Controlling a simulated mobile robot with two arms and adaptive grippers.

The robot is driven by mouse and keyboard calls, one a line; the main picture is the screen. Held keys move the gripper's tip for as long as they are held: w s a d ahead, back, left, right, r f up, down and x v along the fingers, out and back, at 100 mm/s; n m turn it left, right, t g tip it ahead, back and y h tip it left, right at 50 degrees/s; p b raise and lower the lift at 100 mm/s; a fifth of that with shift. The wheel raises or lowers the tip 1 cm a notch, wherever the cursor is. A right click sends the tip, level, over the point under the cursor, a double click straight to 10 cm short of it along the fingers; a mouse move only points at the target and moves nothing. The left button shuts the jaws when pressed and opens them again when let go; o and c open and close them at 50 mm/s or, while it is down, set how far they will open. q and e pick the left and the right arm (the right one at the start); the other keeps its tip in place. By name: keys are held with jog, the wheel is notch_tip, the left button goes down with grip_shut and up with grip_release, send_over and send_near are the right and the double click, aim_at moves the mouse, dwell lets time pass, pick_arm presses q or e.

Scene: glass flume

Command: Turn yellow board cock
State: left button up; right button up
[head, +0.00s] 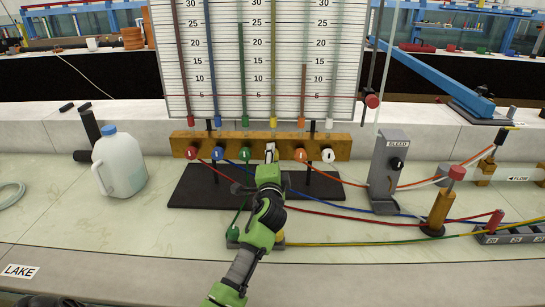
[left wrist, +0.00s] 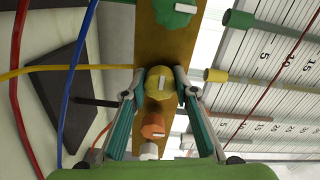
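The yellow board cock (left wrist: 160,84) is a round yellow knob on the brown wooden board (left wrist: 156,40) in the left wrist view. Its white mark runs along the board, across the line of the orange cock's mark. My left gripper (left wrist: 160,73) has one fingertip close on each side of this knob. I cannot tell whether both fingers press on it. In the head view my left gripper (head: 269,157) is at the board (head: 342,147), between the green and orange cocks, and hides the yellow cock. My right gripper is not in view.
Beside it on the board are the green cock (head: 245,154) and orange cock (head: 300,154); red, blue and white ones sit further out. Scaled tubes rise behind. Coloured hoses run to the right below the board. A jug (head: 118,165) stands left, the bleed block (head: 386,165) right.

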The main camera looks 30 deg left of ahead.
pick_arm(q)
jog(key=shift+o, duration=1.2)
jog(key=v, duration=1.2)
jog(key=shift+s+f, duration=0.1)
